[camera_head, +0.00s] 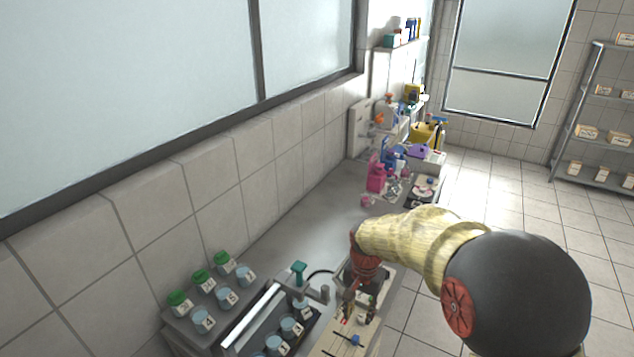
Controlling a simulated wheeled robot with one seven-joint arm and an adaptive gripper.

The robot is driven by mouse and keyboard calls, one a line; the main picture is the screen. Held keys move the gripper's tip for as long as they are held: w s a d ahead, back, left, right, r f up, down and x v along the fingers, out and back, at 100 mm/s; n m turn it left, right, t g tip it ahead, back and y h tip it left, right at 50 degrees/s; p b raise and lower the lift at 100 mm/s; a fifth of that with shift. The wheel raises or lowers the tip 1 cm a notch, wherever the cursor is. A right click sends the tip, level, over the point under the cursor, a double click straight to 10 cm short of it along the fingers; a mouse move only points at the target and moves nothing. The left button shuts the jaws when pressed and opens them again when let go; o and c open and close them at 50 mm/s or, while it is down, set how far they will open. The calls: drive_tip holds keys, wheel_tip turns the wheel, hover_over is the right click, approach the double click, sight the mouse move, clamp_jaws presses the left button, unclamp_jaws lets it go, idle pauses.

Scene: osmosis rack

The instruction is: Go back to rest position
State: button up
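My arm reaches in from the lower right, over the end of the counter. My gripper (353,300) hangs down at its end, low over a small light-coloured station on the counter. The gripper is small and dark here, and its fingers blend with the parts beneath it. I cannot tell whether it is open or shut, whether it holds anything, or whether it touches the station (328,345).
Left of my gripper are a dark rack (243,340) with numbered cups, a green-topped post (299,272) and green-lidded jars (222,262). Colourful bottles (377,176) crowd the counter's far end. Metal shelving (571,125) stands far right. The tiled floor (510,200) looks clear.

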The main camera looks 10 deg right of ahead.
drive_tip(key=s+d+r+n+t+b, duration=0.1)
drive_tip(key=s+r+n+t, duration=0.1)
drive_tip(key=s+r, duration=0.7)
drive_tip(key=s+d+r+n+t+b, duration=0.1)
drive_tip(key=s+r+n+t, duration=0.2)
drive_tip(key=s+r, duration=0.6)
drive_tip(key=s+n, duration=0.2)
drive_tip(key=s, duration=0.3)
drive_tip(key=shift+s+r+t+b, duration=0.25)
drive_tip(key=shift+s+t+b, duration=0.05)
